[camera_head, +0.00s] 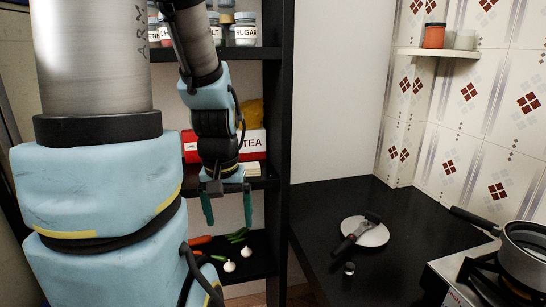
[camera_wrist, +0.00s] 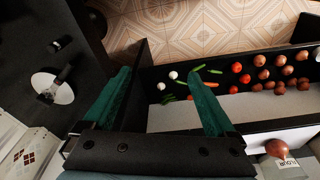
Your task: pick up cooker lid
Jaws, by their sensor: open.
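A pale round disc with a dark bar-like handle across it, which looks like the cooker lid (camera_head: 374,237), lies on the black counter, right of the shelf. It also shows at the left of the wrist view (camera_wrist: 61,92). My gripper (camera_head: 228,208) hangs in front of the shelf, left of the lid and apart from it. Its two green fingers (camera_wrist: 160,82) are spread, with nothing between them. A silver pot, apparently the cooker (camera_head: 525,252), stands on the stove at the right edge, with a dark handle pointing left.
The black counter (camera_head: 320,200) is mostly clear around the disc. A small shiny item (camera_head: 349,268) lies near the disc's handle. The black shelf's side panel (camera_head: 283,130) stands between my gripper and the counter. Vegetables, including garlic bulbs (camera_head: 230,266), lie on the lower shelf.

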